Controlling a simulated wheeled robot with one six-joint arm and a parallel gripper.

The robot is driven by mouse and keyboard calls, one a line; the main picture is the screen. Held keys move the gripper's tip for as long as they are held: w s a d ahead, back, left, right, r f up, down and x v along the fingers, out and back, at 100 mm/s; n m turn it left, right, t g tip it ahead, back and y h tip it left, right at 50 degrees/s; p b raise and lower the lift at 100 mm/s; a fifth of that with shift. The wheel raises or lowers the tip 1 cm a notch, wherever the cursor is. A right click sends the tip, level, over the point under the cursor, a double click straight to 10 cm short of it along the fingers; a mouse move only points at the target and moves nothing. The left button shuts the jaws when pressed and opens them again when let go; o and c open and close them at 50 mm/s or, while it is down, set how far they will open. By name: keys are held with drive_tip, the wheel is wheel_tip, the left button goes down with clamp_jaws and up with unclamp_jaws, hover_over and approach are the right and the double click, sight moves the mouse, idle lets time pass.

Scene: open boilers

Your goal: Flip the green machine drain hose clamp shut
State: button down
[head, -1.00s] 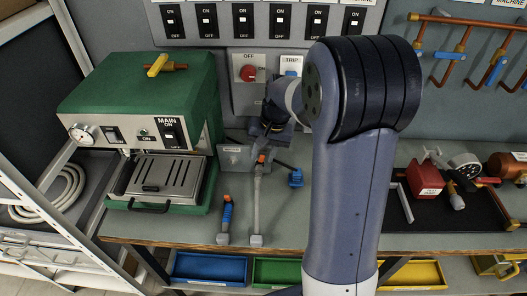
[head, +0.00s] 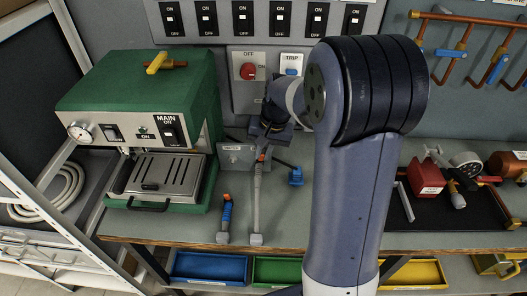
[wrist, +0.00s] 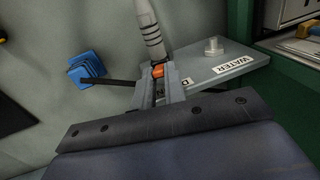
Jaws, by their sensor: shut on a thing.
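The green machine (head: 140,98) stands on the left of the bench. A grey hose (head: 256,205) runs from a grey plate (head: 236,158) to the bench's front edge. A small orange piece (head: 262,156), which looks like the clamp, sits at the hose's plate end. My gripper (head: 264,147) comes down over it from behind. In the wrist view, the fingers (wrist: 158,88) are closed around the orange piece (wrist: 158,71), with the hose (wrist: 149,28) beyond it. The plate there carries a WATER label; a second label is partly hidden by a finger. The clamp's exact position is unclear.
A blue knob on a dark rod (head: 295,176) stands close to the right. Switches line the wall behind. A red fitting (head: 425,178) sits at right.

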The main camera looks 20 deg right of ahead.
sight(260, 161)
drive_tip(key=t+b, duration=0.1)
drive_tip(key=b, duration=0.2)
drive_tip(key=s+f+t+h+b, duration=0.1)
drive_tip(key=t+b, duration=0.1)
drive_tip(key=b, duration=0.1)
drive_tip(key=shift+a, duration=0.2)
drive_tip(key=t+b, duration=0.1)
drive_tip(key=b, duration=0.1)
drive_tip(key=t+b, duration=0.1)
drive_tip(key=b, duration=0.1)
drive_tip(key=s+t+h+b, duration=0.1)
drive_tip(key=b, duration=0.1)
drive_tip(key=shift+a+f+m, duration=0.25)
drive_tip(key=shift+m, duration=0.15)
drive_tip(key=t+b, duration=0.1)
drive_tip(key=b, duration=0.3)
drive_tip(key=t+h+b, duration=0.1)
drive_tip(key=b, duration=0.2)
drive_tip(key=shift+s+a+f+t+b, duration=0.15)
drive_tip(key=shift+s+f+t+b, duration=0.15)
drive_tip(key=shift+f+b, duration=0.05)
drive_tip(key=shift+b, duration=0.5)
drive_tip(key=t+b, duration=0.1)
drive_tip(key=b, duration=0.2)
drive_tip(key=shift+s+r+h, duration=0.1)
drive_tip(key=shift+h, duration=0.3)
drive_tip(key=c, duration=1.4)
unclamp_jaws()
drive_tip(key=shift+c, duration=0.2)
drive_tip(key=shift+r, duration=0.15)
